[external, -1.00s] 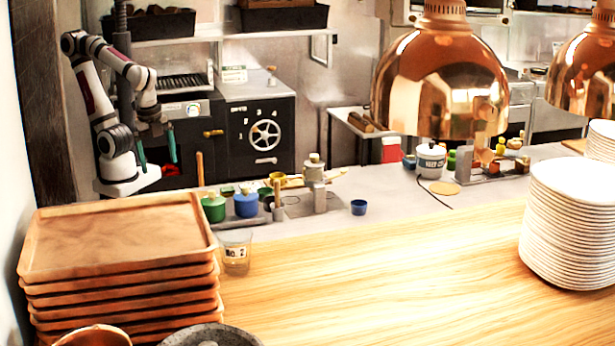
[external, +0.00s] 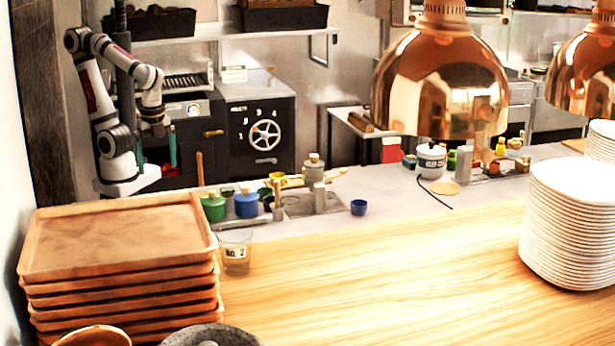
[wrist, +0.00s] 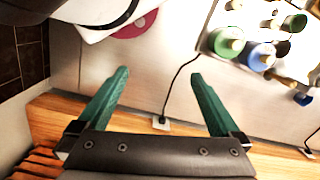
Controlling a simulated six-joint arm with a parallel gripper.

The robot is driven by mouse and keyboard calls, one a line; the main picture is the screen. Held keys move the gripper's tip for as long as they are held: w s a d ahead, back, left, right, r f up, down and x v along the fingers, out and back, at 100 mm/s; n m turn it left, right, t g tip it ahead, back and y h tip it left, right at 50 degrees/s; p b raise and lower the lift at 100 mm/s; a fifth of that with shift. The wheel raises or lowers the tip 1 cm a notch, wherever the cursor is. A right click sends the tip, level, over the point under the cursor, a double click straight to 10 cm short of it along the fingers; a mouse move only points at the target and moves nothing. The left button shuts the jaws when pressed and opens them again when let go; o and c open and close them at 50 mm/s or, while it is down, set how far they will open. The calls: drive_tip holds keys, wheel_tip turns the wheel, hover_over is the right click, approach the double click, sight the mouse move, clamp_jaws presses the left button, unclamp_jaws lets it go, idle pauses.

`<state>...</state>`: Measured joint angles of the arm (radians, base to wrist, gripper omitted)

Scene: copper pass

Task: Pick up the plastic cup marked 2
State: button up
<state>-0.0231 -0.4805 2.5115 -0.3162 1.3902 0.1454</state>
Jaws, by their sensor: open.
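The clear plastic cup marked 2 (external: 236,252) stands upright on the wooden counter, just right of the tray stack, in the external view. My gripper (external: 157,156) hangs behind the counter at the back left, with its two teal fingers pointing down. It is well apart from the cup, up and to the left of it in the picture. In the wrist view my gripper (wrist: 160,78) has its fingers spread wide with nothing between them. I cannot make out the cup in the wrist view.
A stack of wooden trays (external: 120,240) stands left of the cup. Green (external: 213,208) and blue (external: 246,205) lidded pots stand behind it. A small blue cup (external: 358,207) is farther right. Copper lamps (external: 441,85) hang above the counter. White plates (external: 567,225) are stacked at right; the middle counter is clear.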

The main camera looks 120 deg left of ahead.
drive_tip(key=w+d+m+g+h, duration=0.1)
drive_tip(key=w+d+m+h, duration=0.1)
drive_tip(key=w+d+h, duration=0.15)
drive_tip(key=m+t+h, duration=0.5)
drive_tip(key=t+h, duration=0.2)
drive_tip(key=h, duration=0.2)
approach(233, 261)
drive_tip(key=x, duration=0.6)
drive_tip(key=shift+w+d+f, duration=0.1)
drive_tip(key=shift+f, duration=0.2)
drive_tip(key=c, duration=1)
